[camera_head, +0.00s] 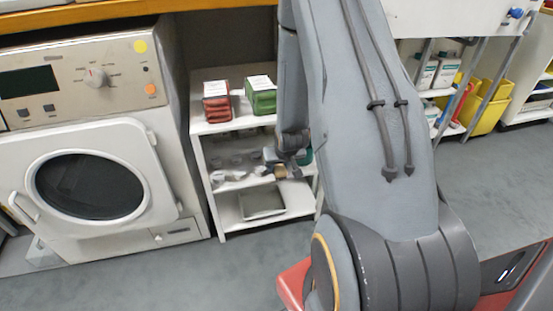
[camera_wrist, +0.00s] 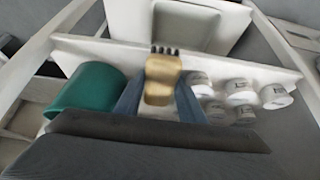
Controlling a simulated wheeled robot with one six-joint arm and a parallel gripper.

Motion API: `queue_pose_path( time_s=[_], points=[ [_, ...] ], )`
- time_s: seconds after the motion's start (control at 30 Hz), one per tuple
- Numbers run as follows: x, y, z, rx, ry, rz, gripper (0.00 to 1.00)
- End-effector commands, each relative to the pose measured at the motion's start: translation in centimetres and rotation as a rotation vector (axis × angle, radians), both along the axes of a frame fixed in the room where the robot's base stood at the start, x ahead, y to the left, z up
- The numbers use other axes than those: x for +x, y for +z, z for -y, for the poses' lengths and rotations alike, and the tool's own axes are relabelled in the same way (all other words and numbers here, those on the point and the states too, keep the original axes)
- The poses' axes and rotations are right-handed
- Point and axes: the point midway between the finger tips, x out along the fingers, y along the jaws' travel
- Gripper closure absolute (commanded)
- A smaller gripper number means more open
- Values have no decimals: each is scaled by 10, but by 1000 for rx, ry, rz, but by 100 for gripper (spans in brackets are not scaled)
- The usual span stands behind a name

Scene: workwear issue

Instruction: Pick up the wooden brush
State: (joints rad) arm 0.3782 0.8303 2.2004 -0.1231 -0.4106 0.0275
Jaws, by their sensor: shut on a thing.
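The wooden brush (camera_wrist: 162,82) has a tan wooden body and dark bristles at its far end. In the wrist view it sits between the two blue-grey fingers of my gripper (camera_wrist: 160,98), which is shut on it. In the head view the brush (camera_head: 280,172) shows small at the shelf unit, by the gripper (camera_head: 283,162). My arm hides part of that area. I cannot tell whether the brush touches the shelf.
A green cylindrical thing (camera_wrist: 90,88) is left of my gripper, and several white jars (camera_wrist: 240,90) are to the right. The white shelf unit (camera_head: 202,165) holds red (camera_head: 217,108) and green stacks (camera_head: 261,99) on top. A washing machine (camera_head: 95,175) stands left. Floor in front is clear.

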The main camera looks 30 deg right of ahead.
Motion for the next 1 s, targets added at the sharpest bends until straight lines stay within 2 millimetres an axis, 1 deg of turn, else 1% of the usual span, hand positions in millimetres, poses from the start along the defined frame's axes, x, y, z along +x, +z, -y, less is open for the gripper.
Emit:
queue_pose_path(
  time_s=[0.03,0.2,0.6,0.8,1.0],
  points=[
    [-10,1,-3,1,-1,-3,88],
    [-40,1,-11,2,-2,-4,88],
    [-106,1,-30,1,-1,-2,88],
    [-129,0,-37,1,-1,-2,88],
    [-138,0,-40,0,0,0,88]
  ],
)
